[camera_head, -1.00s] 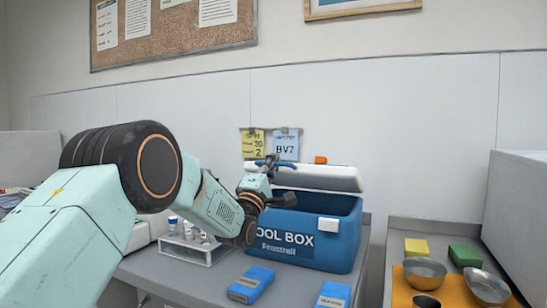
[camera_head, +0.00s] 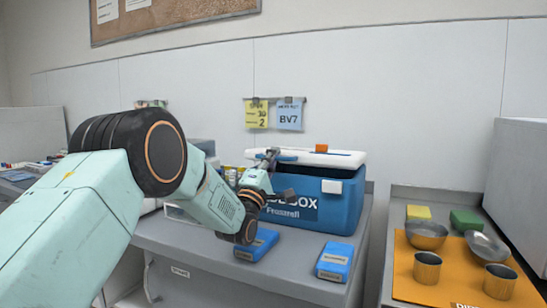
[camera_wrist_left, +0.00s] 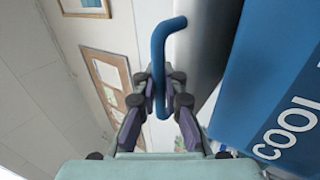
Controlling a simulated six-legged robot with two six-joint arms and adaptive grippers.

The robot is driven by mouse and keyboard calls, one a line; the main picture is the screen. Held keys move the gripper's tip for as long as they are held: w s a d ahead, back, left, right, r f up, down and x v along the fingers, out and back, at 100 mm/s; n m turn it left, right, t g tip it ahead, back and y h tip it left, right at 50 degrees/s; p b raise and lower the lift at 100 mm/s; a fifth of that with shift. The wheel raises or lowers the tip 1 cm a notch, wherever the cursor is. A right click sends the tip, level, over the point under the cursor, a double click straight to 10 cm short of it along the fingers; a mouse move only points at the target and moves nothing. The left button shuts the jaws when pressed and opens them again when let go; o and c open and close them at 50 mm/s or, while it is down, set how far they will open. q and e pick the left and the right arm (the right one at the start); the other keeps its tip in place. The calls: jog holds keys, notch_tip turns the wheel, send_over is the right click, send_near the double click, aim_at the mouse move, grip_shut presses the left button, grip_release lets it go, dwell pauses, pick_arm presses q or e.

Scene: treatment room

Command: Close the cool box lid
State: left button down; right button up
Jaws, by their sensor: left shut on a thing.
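The cool box (camera_head: 345,208) is a blue box with lettering on its front, standing on the grey counter in the head view. Its white lid (camera_head: 335,159) lies low and nearly flat over the box top; I cannot tell whether it touches the rim all round. My left gripper (camera_head: 268,160) is at the lid's left front part. In the left wrist view the gripper (camera_wrist_left: 160,95) is shut on a blue bar handle (camera_wrist_left: 158,50). The pale lid (camera_wrist_left: 205,45) and blue box side (camera_wrist_left: 265,85) are to its right. My right gripper is out of view.
Two blue packs (camera_head: 258,244) (camera_head: 335,262) lie on the counter (camera_head: 215,250) before the box. A side table at right holds an orange mat (camera_head: 455,283), metal bowls (camera_head: 427,234) and cups (camera_head: 428,268), a yellow block (camera_head: 418,212) and a green block (camera_head: 465,220).

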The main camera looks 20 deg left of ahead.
pick_arm(q)
jog(key=shift+r, duration=0.1)
jog(key=c, duration=1.9)
grip_release()
jog(key=shift+o, duration=0.9)
jog(key=shift+s+r, duration=0.15)
jog(key=shift+s, duration=0.1)
jog(key=shift+w, duration=0.1)
jog(key=shift+f, duration=0.2)
